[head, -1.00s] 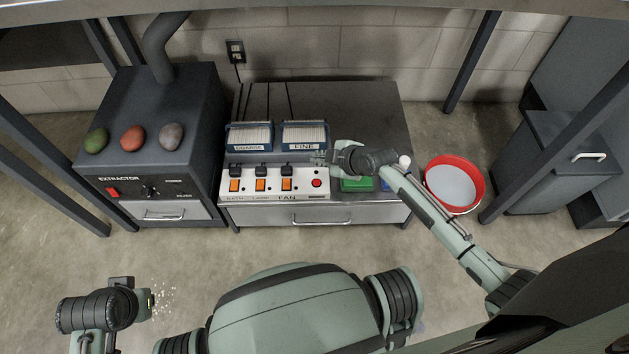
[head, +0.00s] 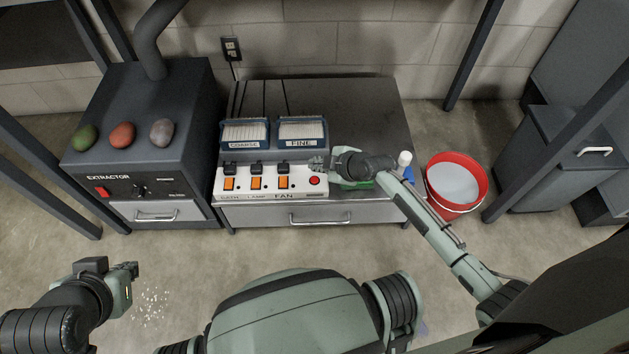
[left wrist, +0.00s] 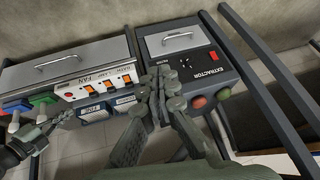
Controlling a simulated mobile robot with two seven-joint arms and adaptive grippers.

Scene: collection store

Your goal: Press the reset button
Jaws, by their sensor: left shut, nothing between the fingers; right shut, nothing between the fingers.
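A red round button (head: 315,181) sits at the right end of a white switch panel (head: 222,191) on the bench's front edge. No reset label is readable there. My right gripper (head: 316,163) is shut and empty, its tips just behind the button in the head view; I cannot tell their height above the panel. It also shows in the left wrist view (left wrist: 17,122). My left gripper (head: 134,268) is shut and empty, out over the floor at lower left. Its fingers (left wrist: 158,78) show in the left wrist view in front of the extractor.
The panel carries several orange switches (head: 256,183). Two blue trays, coarse (head: 245,146) and fine (head: 301,144), stand behind it. The extractor (head: 190,110) stands left, a red bucket (head: 432,193) right.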

